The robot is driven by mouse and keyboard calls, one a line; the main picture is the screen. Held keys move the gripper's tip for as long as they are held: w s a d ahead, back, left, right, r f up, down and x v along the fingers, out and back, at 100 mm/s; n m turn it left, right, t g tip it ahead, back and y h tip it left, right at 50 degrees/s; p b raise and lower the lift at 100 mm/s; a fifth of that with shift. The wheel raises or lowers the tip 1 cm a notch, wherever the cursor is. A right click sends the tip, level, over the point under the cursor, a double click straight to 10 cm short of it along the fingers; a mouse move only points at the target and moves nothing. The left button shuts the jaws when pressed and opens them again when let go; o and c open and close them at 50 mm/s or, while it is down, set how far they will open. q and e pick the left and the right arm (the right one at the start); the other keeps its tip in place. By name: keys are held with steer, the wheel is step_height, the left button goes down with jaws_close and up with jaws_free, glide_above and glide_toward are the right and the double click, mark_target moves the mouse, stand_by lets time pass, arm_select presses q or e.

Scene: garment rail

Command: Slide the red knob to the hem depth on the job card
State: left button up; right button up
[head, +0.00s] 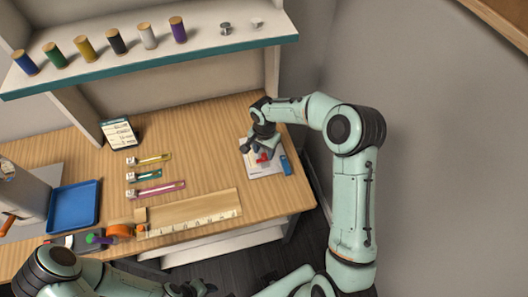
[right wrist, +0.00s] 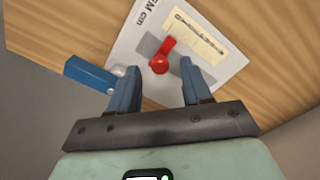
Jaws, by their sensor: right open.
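The red knob (right wrist: 160,64) with its red pointer sits on a white plate (right wrist: 128,45) marked "cm", beside a cream scale strip (right wrist: 205,42). In the head view the red knob (head: 262,158) shows just below my right gripper (head: 264,146). In the right wrist view my right gripper (right wrist: 157,80) is open, its two fingers apart on either side of the knob's near side, with nothing held. A small card (head: 118,134) stands at the back left of the table; its writing is too small to read. My left gripper (head: 192,288) is low in the head view, its fingers unclear.
A blue block (right wrist: 90,74) is at the plate's edge. Three small coloured gauges (head: 155,187), a wooden ruler board (head: 190,213) and a blue tray (head: 73,207) lie to the left. A shelf (head: 150,50) with several spools hangs above. Bare table lies between gauges and plate.

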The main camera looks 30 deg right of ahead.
steer(key=shift+f, duration=0.8)
jaws_close()
steer(key=shift+w+d+r+p, duration=0.1)
steer(key=shift+w+p, duration=0.05)
steer(key=shift+w, duration=0.3)
steer(key=shift+w+d+r+p, duration=0.1)
steer(key=shift+w+p, duration=0.05)
steer(key=shift+w, duration=0.3)
steer(key=shift+w+f, duration=0.2)
jaws_free()
steer(key=shift+s, duration=0.15)
steer(key=shift+r, duration=0.1)
step_height(320, 180, up, 13)
steer(key=shift+r, duration=0.15)
